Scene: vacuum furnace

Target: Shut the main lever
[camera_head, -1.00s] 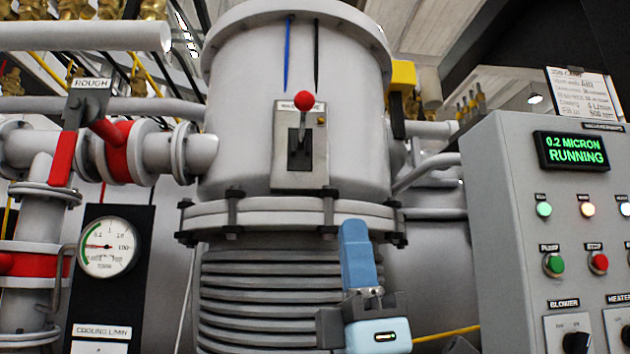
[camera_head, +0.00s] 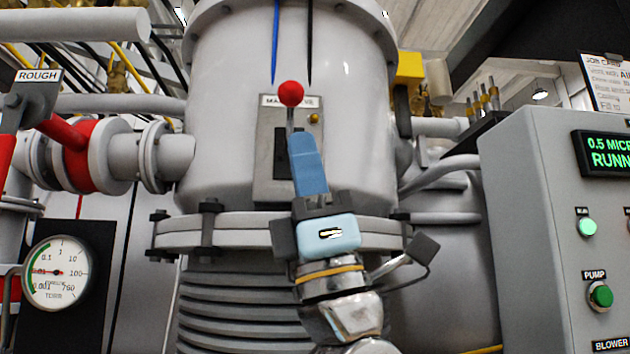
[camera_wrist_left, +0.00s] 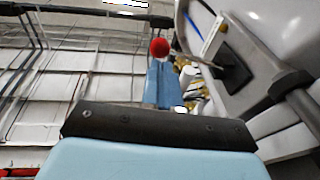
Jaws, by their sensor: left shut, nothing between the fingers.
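The main lever is a thin rod with a red ball knob (camera_head: 291,94), standing up from a grey plate (camera_head: 265,165) on the big vessel. My left gripper (camera_head: 303,138) is shut and empty, its blue fingers pointing up just below the knob. The fingers hide the lower rod and part of the plate's dark slot. In the left wrist view the red knob (camera_wrist_left: 159,47) shows just past the fingertips (camera_wrist_left: 161,65); I cannot tell whether they touch. My right gripper is not in view.
The grey vessel (camera_head: 345,150) has a bolted flange (camera_head: 235,232) below the plate. A control cabinet (camera_head: 530,230) with a green display stands at the right. Red-banded pipework (camera_head: 85,155) and a round gauge (camera_head: 56,272) are at the left.

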